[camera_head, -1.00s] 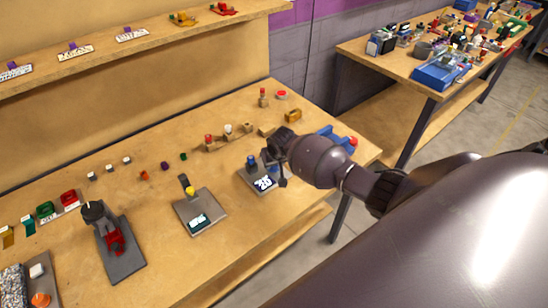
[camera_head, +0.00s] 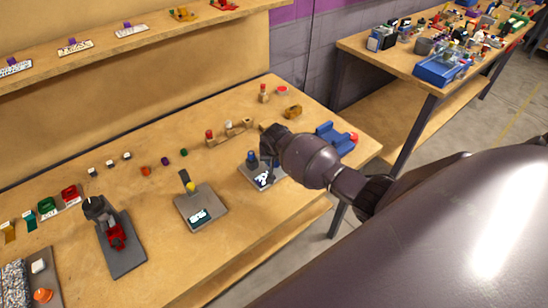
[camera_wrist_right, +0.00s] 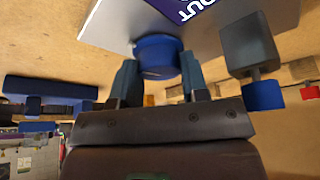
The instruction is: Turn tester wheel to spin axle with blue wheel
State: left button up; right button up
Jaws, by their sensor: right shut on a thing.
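My right gripper (camera_head: 262,158) is over a grey tester plate (camera_head: 258,181) with a white and dark label, near the table's front edge. In the right wrist view, the fingers of the right gripper (camera_wrist_right: 160,80) stand either side of a round blue wheel (camera_wrist_right: 155,52) and are shut on it. The wheel sits against the pale plate (camera_wrist_right: 115,28). A second blue cylinder (camera_wrist_right: 262,95) is beside it on a dark grey block (camera_wrist_right: 250,48). A blue part (camera_head: 251,157) shows left of the gripper in the head view; I cannot tell which one it is. My left gripper is out of view.
A grey plate with a yellow knob (camera_head: 191,187) and a dark stand with a red part (camera_head: 116,236) are to the left. A wooden holder (camera_head: 222,139) is behind. A blue part with a red end (camera_head: 334,138) is right of my gripper.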

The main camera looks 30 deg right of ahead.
jog(key=shift+s+f, duration=0.15)
jog(key=o, duration=0.9)
jog(key=shift+o, duration=0.2)
jog(key=shift+r, duration=0.2)
jog(key=shift+r, duration=0.15)
jog(key=v, duration=1)
jog(key=shift+r, duration=0.15)
